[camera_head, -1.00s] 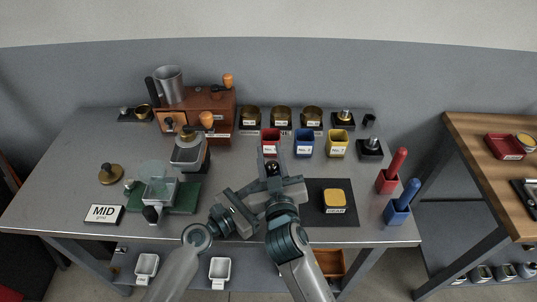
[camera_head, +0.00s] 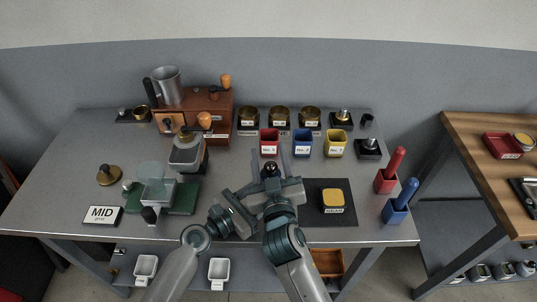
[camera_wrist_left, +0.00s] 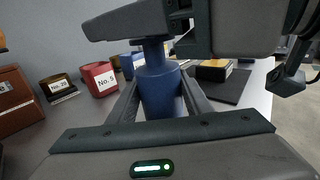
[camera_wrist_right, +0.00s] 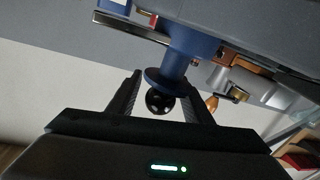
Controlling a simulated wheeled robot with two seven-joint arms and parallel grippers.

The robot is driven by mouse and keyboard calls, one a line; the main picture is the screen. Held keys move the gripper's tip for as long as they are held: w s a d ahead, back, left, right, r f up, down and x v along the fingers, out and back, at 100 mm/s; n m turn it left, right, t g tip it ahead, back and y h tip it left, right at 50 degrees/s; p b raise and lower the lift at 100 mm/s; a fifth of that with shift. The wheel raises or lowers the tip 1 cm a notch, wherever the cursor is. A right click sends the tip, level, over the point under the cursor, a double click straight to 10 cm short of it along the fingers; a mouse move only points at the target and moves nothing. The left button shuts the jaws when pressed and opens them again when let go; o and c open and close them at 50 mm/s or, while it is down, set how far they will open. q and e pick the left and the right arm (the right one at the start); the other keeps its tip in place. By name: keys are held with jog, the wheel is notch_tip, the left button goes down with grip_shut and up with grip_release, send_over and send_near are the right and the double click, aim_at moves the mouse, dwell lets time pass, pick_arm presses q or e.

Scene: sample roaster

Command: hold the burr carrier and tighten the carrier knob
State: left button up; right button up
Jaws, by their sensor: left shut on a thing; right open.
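The blue burr carrier (camera_wrist_left: 162,88) is held between the fingers of my left gripper (camera_wrist_left: 160,100), which is shut on it. In the right wrist view the carrier (camera_wrist_right: 190,50) ends in a round flange. The black round carrier knob (camera_wrist_right: 160,102) sits at that flange, between the open fingers of my right gripper (camera_wrist_right: 160,90), with gaps on both sides. In the head view the right gripper (camera_head: 275,165) is around the dark knob (camera_head: 270,170), above the table's front middle.
A yellow-topped block on a dark mat (camera_head: 315,217) lies right of my grippers. Red, blue and yellow cups (camera_head: 303,149) stand behind. A green-based scale or stand (camera_head: 186,205) and MID sign (camera_head: 102,215) are left. Red and blue handles (camera_head: 397,212) stand in holders at right.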

aim_at(272, 174)
jog(key=s+d, duration=0.1)
jog(key=s, duration=1)
jog(key=shift+s+d, duration=0.3)
jog(key=shift+s, duration=0.05)
jog(key=shift+w+d+y, duration=0.1)
jog(key=shift+y, duration=0.2)
jog(key=y, duration=0.1)
jog(key=d+y, duration=0.1)
jog(key=y, duration=0.1)
jog(key=shift+w+f+g, duration=0.2)
jog(key=shift+w+g, duration=0.1)
jog(key=shift+w, duration=0.05)
jog(key=shift+w+d+r+g+y, duration=0.15)
jog(key=shift+d+g+y, duration=0.3)
jog(key=shift+y, duration=0.3)
jog(key=shift+d+r+g+y, duration=0.1)
jog(key=shift+d+g+y, duration=0.35)
jog(key=shift+y, duration=0.3)
jog(key=x, duration=1.2)
jog(key=c, duration=1.1)
